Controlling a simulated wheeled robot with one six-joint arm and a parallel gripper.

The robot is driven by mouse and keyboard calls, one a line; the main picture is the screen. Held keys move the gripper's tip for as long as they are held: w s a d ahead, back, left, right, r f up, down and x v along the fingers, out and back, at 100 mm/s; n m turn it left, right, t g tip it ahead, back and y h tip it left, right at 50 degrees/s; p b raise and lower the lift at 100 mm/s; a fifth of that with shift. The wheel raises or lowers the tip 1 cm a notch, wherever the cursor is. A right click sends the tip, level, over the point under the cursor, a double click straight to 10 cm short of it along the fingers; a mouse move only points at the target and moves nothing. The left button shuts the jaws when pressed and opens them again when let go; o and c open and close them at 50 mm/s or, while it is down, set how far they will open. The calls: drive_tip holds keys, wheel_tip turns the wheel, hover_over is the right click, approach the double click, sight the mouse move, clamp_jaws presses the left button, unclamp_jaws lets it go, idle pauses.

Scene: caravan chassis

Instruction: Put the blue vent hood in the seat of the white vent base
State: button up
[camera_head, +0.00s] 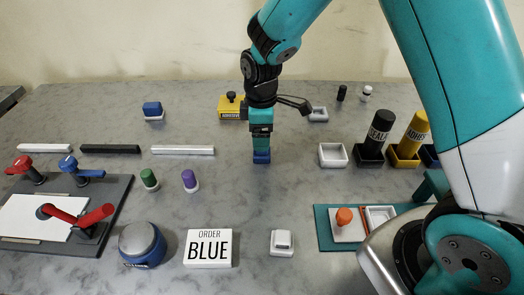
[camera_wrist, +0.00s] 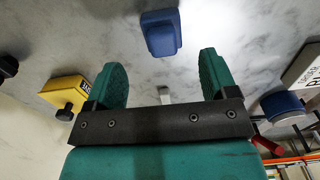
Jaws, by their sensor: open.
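A blue block-shaped hood (camera_head: 261,157) sits on the grey table, directly under my gripper (camera_head: 261,147). In the wrist view the hood (camera_wrist: 160,32) lies just beyond the two teal fingertips of my gripper (camera_wrist: 160,65). The fingers are spread apart and nothing is held between them. A second blue block (camera_head: 153,108) rests on a white foot at the back left. I cannot tell for sure which white piece is the vent base. A white frame with a recess (camera_head: 380,215) lies on the teal board, partly near my arm. A small white piece (camera_head: 281,243) stands at the front.
White trays (camera_head: 333,155) and black and yellow cylinders (camera_head: 378,133) stand to the right. A yellow box (camera_head: 230,108) is behind my gripper. Green and purple pegs (camera_head: 189,181), a blue round tin (camera_head: 142,243) and an order sign (camera_head: 208,249) lie left.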

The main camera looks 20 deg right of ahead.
drive_tip(key=f+p, duration=0.1)
drive_tip(key=f, duration=0.4)
drive_tip(key=shift+s+f, duration=0.1)
drive_tip(key=shift+s, duration=0.1)
drive_tip(key=shift+c, duration=0.4)
drive_tip(key=c, duration=1)
